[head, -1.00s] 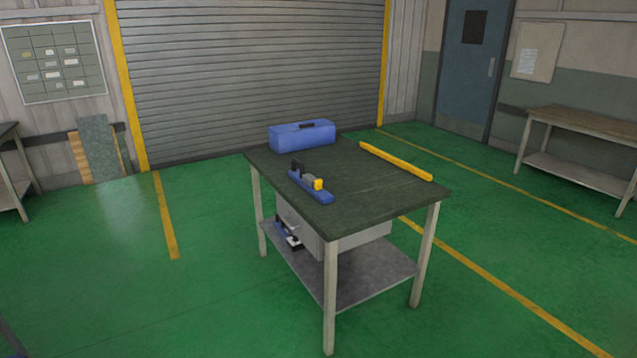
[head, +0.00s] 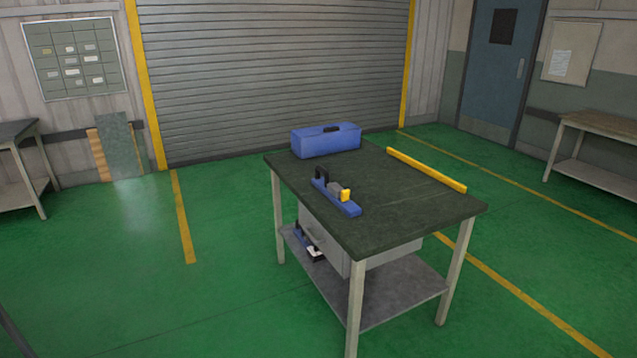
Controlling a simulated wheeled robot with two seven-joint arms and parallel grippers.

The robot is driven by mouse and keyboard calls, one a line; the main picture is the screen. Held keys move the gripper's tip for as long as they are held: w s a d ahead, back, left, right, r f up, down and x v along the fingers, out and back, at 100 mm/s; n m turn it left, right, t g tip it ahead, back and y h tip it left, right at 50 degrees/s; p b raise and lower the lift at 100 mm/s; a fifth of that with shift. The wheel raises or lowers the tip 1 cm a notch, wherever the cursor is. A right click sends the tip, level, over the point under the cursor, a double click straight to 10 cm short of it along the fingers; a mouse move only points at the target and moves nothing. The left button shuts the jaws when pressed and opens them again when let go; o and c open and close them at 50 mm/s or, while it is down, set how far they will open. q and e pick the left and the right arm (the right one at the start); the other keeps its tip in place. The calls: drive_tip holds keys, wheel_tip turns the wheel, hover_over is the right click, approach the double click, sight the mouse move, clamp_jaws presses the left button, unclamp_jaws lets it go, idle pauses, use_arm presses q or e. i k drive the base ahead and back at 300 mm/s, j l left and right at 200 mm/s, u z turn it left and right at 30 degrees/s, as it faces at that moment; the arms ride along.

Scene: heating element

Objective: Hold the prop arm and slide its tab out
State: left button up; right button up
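A blue device (head: 337,197) lies on the dark top of the workbench (head: 410,205), near its left edge. It has a long blue base, an upright black part (head: 321,174) at its far end, a grey block in the middle and a yellow piece (head: 345,195) toward its near end. I cannot tell at this size which part is the prop arm or its tab. Neither of my grippers is in view.
A blue toolbox (head: 326,141) stands at the bench's far corner. A yellow bar (head: 427,169) lies along its right edge. A grey drawer unit (head: 325,237) hangs below the top, above a lower shelf (head: 400,292). Green floor (head: 120,270) is clear around the bench.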

sight(344, 194)
drive_tip(key=i+j+u, duration=0.3)
drive_tip(key=i, duration=0.55)
drive_tip(key=i+u, duration=0.25)
drive_tip(key=i, duration=0.6)
drive_tip(key=i+j+z, duration=0.1)
drive_tip(key=i+z, duration=0.35)
drive_tip(key=i+j+z, duration=0.25)
drive_tip(key=i+z, duration=0.2)
